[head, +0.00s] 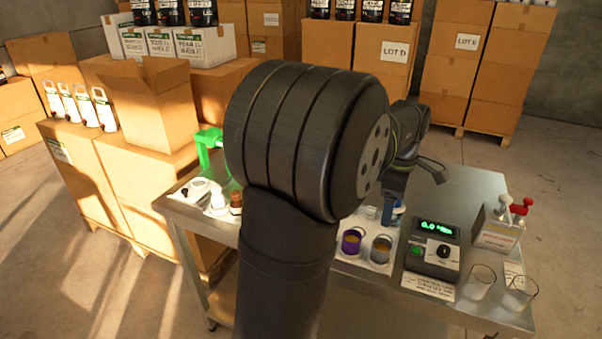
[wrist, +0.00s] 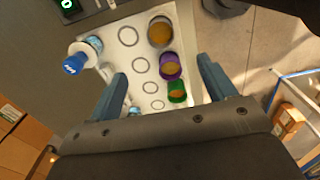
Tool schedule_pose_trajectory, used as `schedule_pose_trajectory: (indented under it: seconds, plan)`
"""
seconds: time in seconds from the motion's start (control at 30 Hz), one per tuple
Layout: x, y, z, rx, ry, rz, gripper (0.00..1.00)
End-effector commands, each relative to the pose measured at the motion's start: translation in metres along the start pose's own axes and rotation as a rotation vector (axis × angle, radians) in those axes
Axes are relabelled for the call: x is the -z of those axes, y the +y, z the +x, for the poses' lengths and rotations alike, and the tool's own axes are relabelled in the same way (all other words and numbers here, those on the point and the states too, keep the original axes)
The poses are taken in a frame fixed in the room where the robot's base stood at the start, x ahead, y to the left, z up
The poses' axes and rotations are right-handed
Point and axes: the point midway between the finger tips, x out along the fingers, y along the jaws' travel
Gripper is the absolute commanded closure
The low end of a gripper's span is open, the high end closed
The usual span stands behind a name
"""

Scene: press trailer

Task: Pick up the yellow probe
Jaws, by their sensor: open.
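I cannot make out a yellow probe in either view; my arm hides part of the bench in the head view. My gripper (wrist: 163,70) is open in the wrist view, its two blue-grey fingers apart with nothing held between them. Beyond and between the fingers is a white tray (wrist: 128,58) with ring marks. It holds a grey cup (wrist: 160,32) with orange-brown contents, a purple cup (wrist: 170,67) and a green cup (wrist: 177,92). The purple cup (head: 351,242) and the grey cup (head: 381,249) also show in the head view.
A white bottle with a blue cap (wrist: 75,63) is left of the cups. A meter with a green display (head: 434,250), clear beakers (head: 480,282) and a white box with a red-topped pump (head: 500,225) stand on the metal bench (head: 470,185). Cartons (head: 150,110) crowd the left.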

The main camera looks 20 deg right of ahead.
Motion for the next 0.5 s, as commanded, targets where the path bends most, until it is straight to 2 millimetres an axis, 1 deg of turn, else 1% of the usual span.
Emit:
schedule_pose_trajectory:
  seconds: [0.07,0.17,0.37,0.5]
  plan:
    - [0.007,0.005,-0.001,-0.012,-0.003,0.041,0.24]
    - [0.024,0.016,-0.004,-0.044,-0.005,0.148,0.24]
    - [0.073,0.043,-0.013,-0.131,0.018,0.456,0.24]
    - [0.109,0.059,-0.021,-0.188,0.060,0.675,0.24]
